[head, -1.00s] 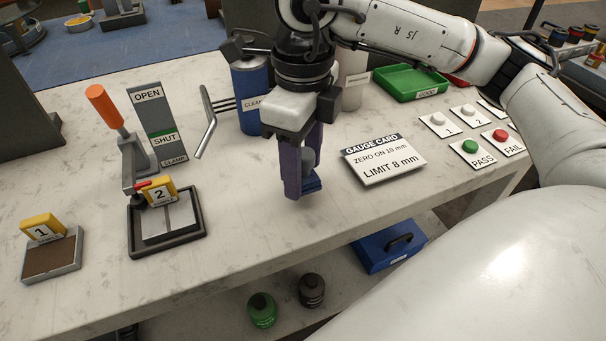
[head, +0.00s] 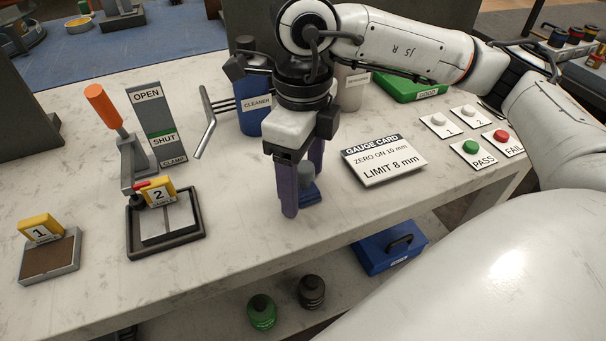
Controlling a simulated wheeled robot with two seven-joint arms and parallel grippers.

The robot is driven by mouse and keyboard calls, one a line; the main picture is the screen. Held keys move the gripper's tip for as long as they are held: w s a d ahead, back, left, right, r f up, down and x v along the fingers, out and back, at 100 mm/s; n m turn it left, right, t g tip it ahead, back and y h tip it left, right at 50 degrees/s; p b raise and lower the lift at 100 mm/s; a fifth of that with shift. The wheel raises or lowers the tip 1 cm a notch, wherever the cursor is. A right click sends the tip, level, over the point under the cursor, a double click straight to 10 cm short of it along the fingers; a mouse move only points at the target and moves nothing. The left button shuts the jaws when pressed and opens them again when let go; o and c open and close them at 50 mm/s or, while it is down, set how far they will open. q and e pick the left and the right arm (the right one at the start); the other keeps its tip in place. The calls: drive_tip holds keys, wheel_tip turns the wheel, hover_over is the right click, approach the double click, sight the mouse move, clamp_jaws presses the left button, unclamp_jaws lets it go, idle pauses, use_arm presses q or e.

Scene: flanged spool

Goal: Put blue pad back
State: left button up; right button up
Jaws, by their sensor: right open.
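The blue pad (head: 309,194) is a small blue block with a grey round knob on top. It appears to rest on the pale stone bench near the middle, partly hidden by my right gripper. My right gripper (head: 302,183) points down with its purple fingers apart. One finger is in front and to the left of the pad, the other is behind its knob. Whether the fingers touch the knob cannot be told. My left gripper is not in view.
A gauge card (head: 384,159) lies right of the gripper. A blue cleaner can (head: 251,112) stands behind it. The clamp with an orange handle (head: 104,106), part 2 in a dark tray (head: 168,241) and part 1's block (head: 50,258) are left. The bench front is clear.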

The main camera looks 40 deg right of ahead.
sight(304, 165)
wheel_tip(304, 165, up, 12)
drive_tip(key=shift+r+p, duration=0.15)
drive_tip(key=shift+p, duration=0.85)
